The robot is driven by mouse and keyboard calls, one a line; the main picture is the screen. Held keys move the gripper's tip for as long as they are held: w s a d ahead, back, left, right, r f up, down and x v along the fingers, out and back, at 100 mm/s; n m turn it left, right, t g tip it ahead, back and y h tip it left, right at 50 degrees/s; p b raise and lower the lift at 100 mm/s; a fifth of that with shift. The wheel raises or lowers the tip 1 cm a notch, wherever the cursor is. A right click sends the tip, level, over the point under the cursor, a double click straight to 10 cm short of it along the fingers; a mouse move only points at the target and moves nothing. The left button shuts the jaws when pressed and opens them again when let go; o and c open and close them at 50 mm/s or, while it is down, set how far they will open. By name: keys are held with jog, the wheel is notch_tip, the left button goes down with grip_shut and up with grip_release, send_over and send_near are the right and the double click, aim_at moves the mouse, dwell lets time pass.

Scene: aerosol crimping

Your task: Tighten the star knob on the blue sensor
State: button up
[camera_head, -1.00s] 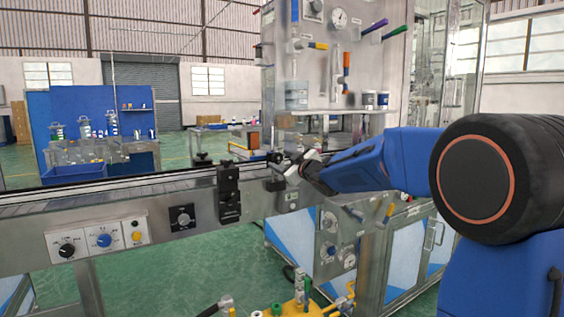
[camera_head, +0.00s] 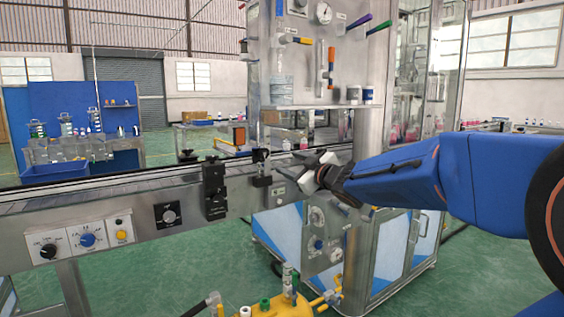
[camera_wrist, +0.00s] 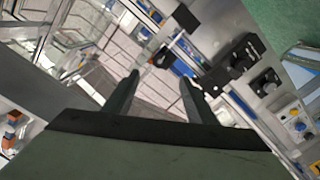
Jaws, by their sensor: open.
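My gripper (camera_head: 303,174) is open and empty in the head view, just right of a black sensor bracket (camera_head: 261,168) on the conveyor's rail. In the wrist view my gripper's two dark fingers (camera_wrist: 158,77) stand apart. Beyond them is a small blue part (camera_wrist: 182,66) with a dark piece (camera_wrist: 161,57) beside it, at the rail; I cannot tell for sure that these are the blue sensor and its star knob. The fingers appear to touch nothing.
The conveyor (camera_head: 110,194) runs across the left, with a second black bracket (camera_head: 214,188) and a control panel (camera_head: 86,240). A steel machine cabinet (camera_head: 385,237) stands behind my gripper. A yellow device (camera_head: 285,304) is below. Green floor lies open at lower right.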

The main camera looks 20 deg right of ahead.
jog(key=v, duration=0.3)
jog(key=shift+s, duration=0.15)
jog(key=shift+d, duration=0.1)
jog(key=s+d+f+m+g+h, duration=0.25)
jog(key=s+f+m+h, duration=0.2)
jog(key=s, duration=0.25)
jog(key=s+d+f+m+g+h, duration=0.2)
jog(key=s+d+f+m+h, duration=0.15)
jog(key=s+f, duration=0.3)
jog(key=s+a+f+g, duration=0.1)
jog(key=s+f+g, duration=0.1)
jog(key=s+f, duration=0.3)
jog(key=s+a+f+m+g+y, duration=0.1)
jog(key=s+f, duration=0.5)
jog(key=s, duration=0.6)
jog(key=s+a+f+m+g+y, duration=0.1)
jog(key=s+a+f+g, duration=0.2)
jog(key=s+f+g, duration=0.2)
jog(key=s, duration=0.3)
jog(key=shift+s+f, duration=0.2)
jog(key=shift+s, duration=0.15)
